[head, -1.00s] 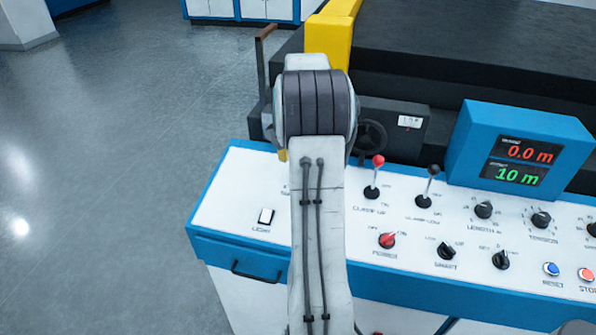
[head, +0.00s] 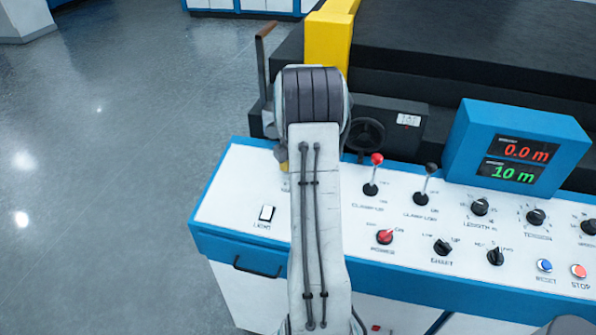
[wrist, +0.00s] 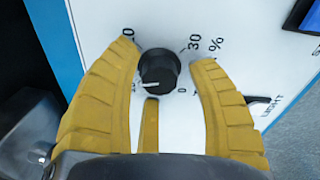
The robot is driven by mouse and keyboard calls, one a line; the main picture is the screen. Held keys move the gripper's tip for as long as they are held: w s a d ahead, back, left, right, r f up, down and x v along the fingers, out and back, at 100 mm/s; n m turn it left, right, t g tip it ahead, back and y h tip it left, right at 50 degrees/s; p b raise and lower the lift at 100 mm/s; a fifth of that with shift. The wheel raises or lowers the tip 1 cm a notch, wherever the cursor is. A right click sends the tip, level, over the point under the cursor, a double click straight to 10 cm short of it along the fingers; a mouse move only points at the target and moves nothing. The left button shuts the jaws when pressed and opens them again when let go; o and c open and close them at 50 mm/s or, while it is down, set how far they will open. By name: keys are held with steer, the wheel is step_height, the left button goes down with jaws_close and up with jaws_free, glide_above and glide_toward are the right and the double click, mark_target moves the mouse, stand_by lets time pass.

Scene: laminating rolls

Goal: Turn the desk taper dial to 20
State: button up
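In the wrist view, the taper dial is a round black knob (wrist: 158,70) with a white pointer line that points to the lower left. Around it are printed a 0 at lower right, a 30 at upper right with a % sign beyond, and a number at upper left partly covered by a finger. My gripper (wrist: 165,58) is open, with its yellow ribbed fingers on the left and right of the knob and small gaps visible. In the head view, my own arm hides the dial and most of the gripper.
The console's white top (head: 235,185) carries a light switch (head: 266,213), two levers (head: 373,175), several other knobs and a blue display box (head: 520,150) reading 0.0 m and 10 m. A handwheel (head: 366,136) and black machine stand behind. Floor at left is clear.

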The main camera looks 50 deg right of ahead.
jaws_close()
stand_by(0.3)
steer(key=shift+f+m+b, duration=0.2)
steer(key=shift+m+b, duration=0.2)
steer(key=shift+b, duration=0.75)
steer(key=shift+f+m+b, duration=0.1)
steer(key=shift+m+b, duration=0.75)
steer(key=shift+m, duration=0.05)
steer(key=m+b, duration=0.1)
steer(key=m, duration=0.1)
steer(key=shift+m, duration=0.3)
steer(key=m+b, duration=0.1)
steer(key=m, duration=0.3)
steer(key=shift+r, duration=0.2)
steer(key=shift+m, duration=0.3)
